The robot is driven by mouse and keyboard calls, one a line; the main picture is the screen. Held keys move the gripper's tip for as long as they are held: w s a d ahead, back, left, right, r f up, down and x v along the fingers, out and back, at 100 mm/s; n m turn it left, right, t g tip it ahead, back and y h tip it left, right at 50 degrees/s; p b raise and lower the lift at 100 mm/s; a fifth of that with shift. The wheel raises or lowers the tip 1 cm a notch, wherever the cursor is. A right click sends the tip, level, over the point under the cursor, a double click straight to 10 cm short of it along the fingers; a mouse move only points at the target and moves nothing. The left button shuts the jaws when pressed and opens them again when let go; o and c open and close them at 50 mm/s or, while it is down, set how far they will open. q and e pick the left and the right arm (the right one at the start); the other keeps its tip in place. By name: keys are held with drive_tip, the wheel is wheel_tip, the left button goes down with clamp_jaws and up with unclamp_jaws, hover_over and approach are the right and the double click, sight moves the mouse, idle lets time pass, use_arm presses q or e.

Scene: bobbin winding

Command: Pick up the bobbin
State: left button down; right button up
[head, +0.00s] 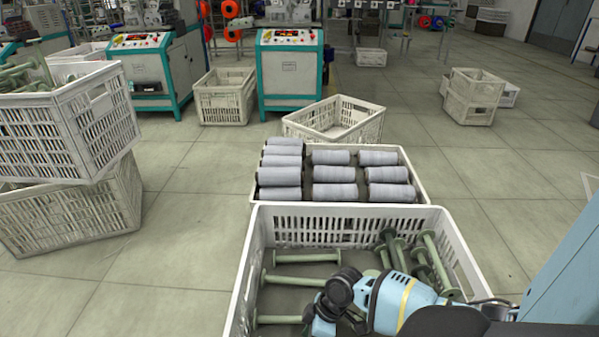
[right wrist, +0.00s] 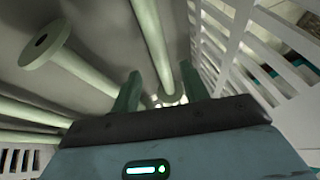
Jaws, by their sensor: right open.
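Empty pale green bobbins lie in the white crate (head: 240,290) in front of me. In the head view one bobbin (head: 307,257) lies across the far left part, and several more lie heaped at the right, such as a long bobbin (head: 434,258). My right arm reaches into the crate, and its fingertips are hidden there. In the right wrist view my right gripper (right wrist: 160,88) is open. A bobbin (right wrist: 151,45) runs lengthwise ahead of the gap between its fingers; I cannot tell if they touch it. Another flanged bobbin (right wrist: 85,75) lies to the left. My left gripper is out of view.
Behind the crate stands a tray (head: 424,196) of grey wound spools (head: 333,174). Stacked crates (head: 75,130) stand at the left, and an empty crate (head: 335,120) stands farther back. Winding machines (head: 290,70) line the back. The crate's slatted wall (right wrist: 262,55) is close to my right gripper.

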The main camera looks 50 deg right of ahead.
drive_tip(key=x, duration=0.1)
drive_tip(key=b+x, duration=0.1)
drive_tip(key=x, duration=0.1)
drive_tip(key=b+x, duration=0.1)
drive_tip(key=shift+s+f, duration=0.3)
drive_tip(key=shift+f, duration=0.05)
drive_tip(key=shift+r, duration=0.1)
clamp_jaws()
